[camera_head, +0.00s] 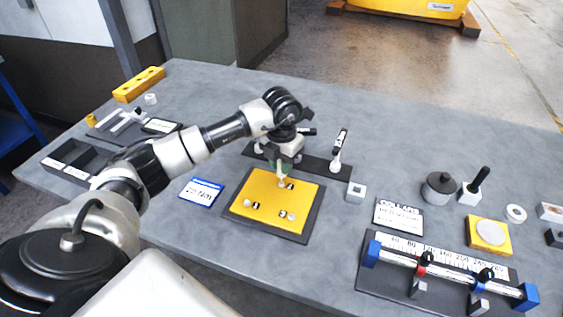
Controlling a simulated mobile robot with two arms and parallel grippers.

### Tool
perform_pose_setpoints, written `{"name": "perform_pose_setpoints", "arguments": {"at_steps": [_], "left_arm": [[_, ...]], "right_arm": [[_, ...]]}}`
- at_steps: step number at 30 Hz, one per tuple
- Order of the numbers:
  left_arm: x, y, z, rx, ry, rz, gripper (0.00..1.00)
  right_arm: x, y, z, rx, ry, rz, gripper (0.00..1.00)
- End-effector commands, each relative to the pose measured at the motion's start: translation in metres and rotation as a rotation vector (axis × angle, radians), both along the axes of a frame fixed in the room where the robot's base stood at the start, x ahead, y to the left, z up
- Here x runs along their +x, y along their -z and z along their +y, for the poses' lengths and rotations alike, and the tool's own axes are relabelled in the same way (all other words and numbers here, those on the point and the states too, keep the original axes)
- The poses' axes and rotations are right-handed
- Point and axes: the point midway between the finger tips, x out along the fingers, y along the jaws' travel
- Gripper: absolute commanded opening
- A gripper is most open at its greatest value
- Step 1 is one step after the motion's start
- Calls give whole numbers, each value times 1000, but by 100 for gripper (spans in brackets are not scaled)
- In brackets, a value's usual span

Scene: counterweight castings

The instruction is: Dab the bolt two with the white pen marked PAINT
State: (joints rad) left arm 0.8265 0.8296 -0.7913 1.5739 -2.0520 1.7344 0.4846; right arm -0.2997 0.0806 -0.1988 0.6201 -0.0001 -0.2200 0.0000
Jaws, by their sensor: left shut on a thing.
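A yellow plate (268,198) in a dark tray lies on the grey table. It carries several pale bolts with small black tags, too small to read; one bolt (248,203) is at the left, one (291,217) at the front right. My left gripper (284,160) is over the plate's far edge, shut on a pen (282,174), whose pale lower part points down. Its tip is at or just above the far bolt (282,184); I cannot tell if they touch. The pen's marking is hidden. Another white pen with a black top (337,153) stands in the dark rack (318,166).
A blue-edged card (201,192) lies left of the plate, a white block (356,191) right of it. Farther right are a printed card (398,217), a grey pot (438,189) and a scaled rail fixture (445,270). Dark trays (75,160) are at left.

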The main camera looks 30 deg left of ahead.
Motion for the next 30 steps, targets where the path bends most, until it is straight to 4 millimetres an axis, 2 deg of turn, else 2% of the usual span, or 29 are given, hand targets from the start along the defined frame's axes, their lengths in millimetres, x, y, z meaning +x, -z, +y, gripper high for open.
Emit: {"name": "perform_pose_setpoints", "arguments": {"at_steps": [30], "left_arm": [[0,8,0,0,0,0,5]], "right_arm": [[0,6,2,3,-1,1,44]]}}
